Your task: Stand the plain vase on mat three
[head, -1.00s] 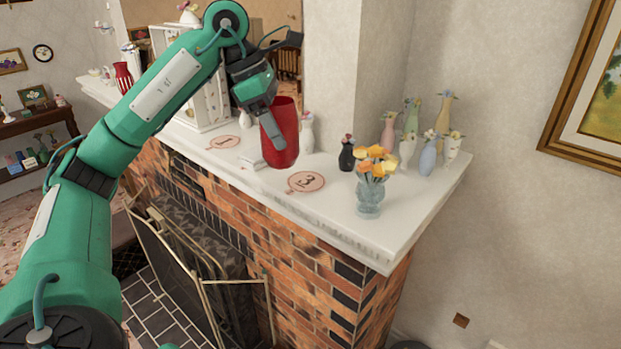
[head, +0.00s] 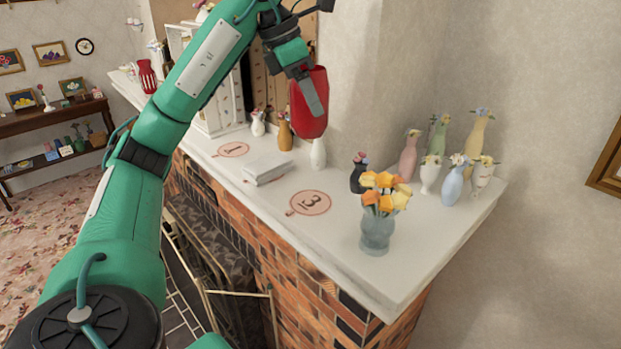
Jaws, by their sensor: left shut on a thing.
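A plain red vase (head: 309,115) is held in the air above the white mantel. My left gripper (head: 313,95) is shut on it, with a grey finger lying against its near side. The vase hangs almost upright, clear of the things below it. Mat three (head: 311,203), a round pink mat marked 3, lies bare on the mantel, below and in front of the vase. My right gripper is not in view.
A blue-grey vase of orange flowers (head: 377,232) stands right of mat three. A black vase (head: 358,176) is behind it. A white book-like block (head: 267,168) lies left. Mat one (head: 233,150) is bare. Several small vases stand at the right end.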

